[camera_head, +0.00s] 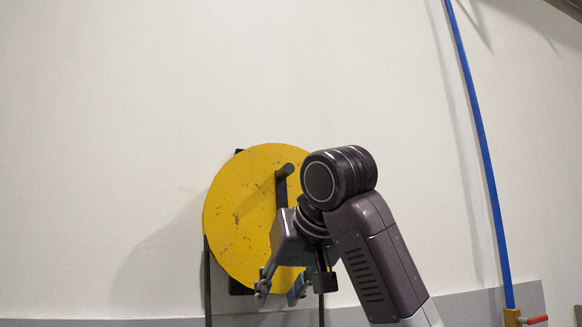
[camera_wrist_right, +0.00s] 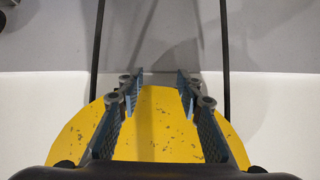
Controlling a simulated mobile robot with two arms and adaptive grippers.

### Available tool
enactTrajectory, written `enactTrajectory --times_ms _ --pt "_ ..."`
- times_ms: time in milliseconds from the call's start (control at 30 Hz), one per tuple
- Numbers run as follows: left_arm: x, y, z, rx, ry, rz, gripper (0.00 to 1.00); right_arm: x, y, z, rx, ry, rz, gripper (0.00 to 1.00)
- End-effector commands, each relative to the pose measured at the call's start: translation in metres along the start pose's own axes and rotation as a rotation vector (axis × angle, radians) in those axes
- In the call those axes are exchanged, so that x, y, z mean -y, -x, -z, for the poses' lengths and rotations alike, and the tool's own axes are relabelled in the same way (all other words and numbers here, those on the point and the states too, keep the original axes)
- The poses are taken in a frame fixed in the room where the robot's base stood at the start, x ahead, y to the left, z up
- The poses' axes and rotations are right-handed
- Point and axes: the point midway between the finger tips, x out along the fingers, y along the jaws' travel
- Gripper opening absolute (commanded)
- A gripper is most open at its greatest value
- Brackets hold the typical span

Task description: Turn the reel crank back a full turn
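The reel is a worn yellow disc (camera_head: 238,215) standing upright in front of the wall. A dark crank arm (camera_head: 281,192) runs up its face to a dark cylindrical handle (camera_head: 285,170) that sticks out near the upper right. The crank's lower end is hidden behind my right wrist. My right gripper (camera_head: 280,286) is in front of the disc's lower part, fingers pointing down, below the handle and apart from it. In the right wrist view, the gripper (camera_wrist_right: 160,76) is open and empty, with the yellow disc (camera_wrist_right: 160,135) behind its fingers; no handle shows there. My left gripper is not in view.
Dark upright posts (camera_head: 207,280) support the reel. A blue pipe (camera_head: 482,150) runs down the wall at the right to a brass valve with a red lever (camera_head: 535,320). The wall left of the reel is clear.

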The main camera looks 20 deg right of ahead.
Motion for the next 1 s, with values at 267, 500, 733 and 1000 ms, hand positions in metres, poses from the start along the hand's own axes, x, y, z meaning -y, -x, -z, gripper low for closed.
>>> enactTrajectory --times_ms 267,500,733,1000 --pt "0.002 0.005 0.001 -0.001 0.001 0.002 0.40 -0.005 0.163 0.143 -0.604 -0.080 0.012 0.33" --pt "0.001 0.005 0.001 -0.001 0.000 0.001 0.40 -0.006 0.155 0.094 -0.405 -0.057 0.008 0.33" --pt "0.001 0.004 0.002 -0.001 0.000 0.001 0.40 -0.004 0.154 0.070 -0.310 -0.033 0.003 0.33" --pt "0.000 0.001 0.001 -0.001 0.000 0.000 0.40 -0.005 0.141 0.038 -0.185 -0.024 0.000 0.33"
